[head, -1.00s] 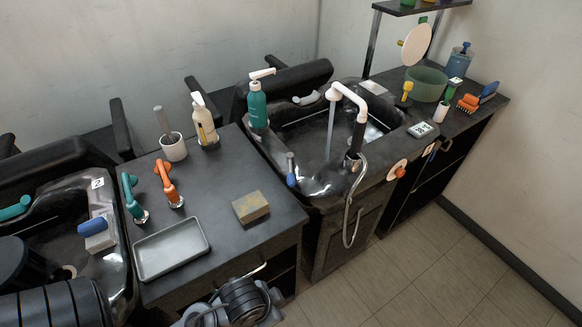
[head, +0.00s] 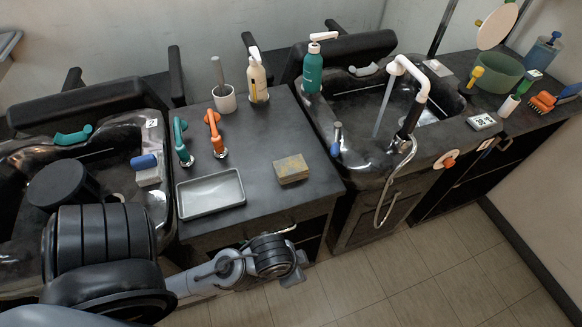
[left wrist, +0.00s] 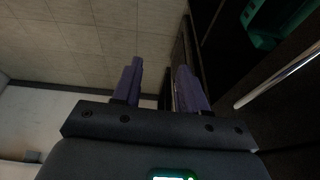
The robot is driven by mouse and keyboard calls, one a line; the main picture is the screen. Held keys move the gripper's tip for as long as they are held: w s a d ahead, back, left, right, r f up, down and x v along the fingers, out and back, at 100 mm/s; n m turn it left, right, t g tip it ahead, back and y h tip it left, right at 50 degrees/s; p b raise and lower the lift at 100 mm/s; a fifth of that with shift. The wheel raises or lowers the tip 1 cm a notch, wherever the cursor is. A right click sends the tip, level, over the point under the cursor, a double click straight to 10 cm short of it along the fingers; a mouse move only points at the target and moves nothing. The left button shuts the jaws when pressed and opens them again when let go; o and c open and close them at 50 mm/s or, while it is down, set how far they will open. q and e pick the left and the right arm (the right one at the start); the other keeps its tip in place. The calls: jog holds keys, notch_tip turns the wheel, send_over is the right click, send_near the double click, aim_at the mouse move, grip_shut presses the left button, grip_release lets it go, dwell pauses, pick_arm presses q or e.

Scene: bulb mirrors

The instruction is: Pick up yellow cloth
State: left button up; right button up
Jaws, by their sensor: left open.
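A yellow-brown block that looks like a folded cloth or sponge (head: 291,169) lies flat on the dark counter (head: 255,205), near its front right edge. My left arm comes in from the lower left of the head view and ends in front of the counter, below the cloth. Its gripper fingers cannot be made out there. In the left wrist view my left gripper (left wrist: 159,68) has its two purple fingers apart with nothing between them. That view shows floor tiles and dark cabinet, not the cloth. My right gripper is not in view.
A grey tray (head: 210,193) lies left of the cloth. Orange (head: 214,132) and teal (head: 182,140) handles stand behind the tray. A metal bar (left wrist: 280,76) and a green object (left wrist: 262,22) are near the gripper.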

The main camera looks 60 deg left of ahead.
pick_arm(q)
jog(key=o, duration=1.1)
jog(key=shift+a, duration=0.15)
jog(key=shift+c, duration=0.2)
jog(key=shift+r, duration=0.1)
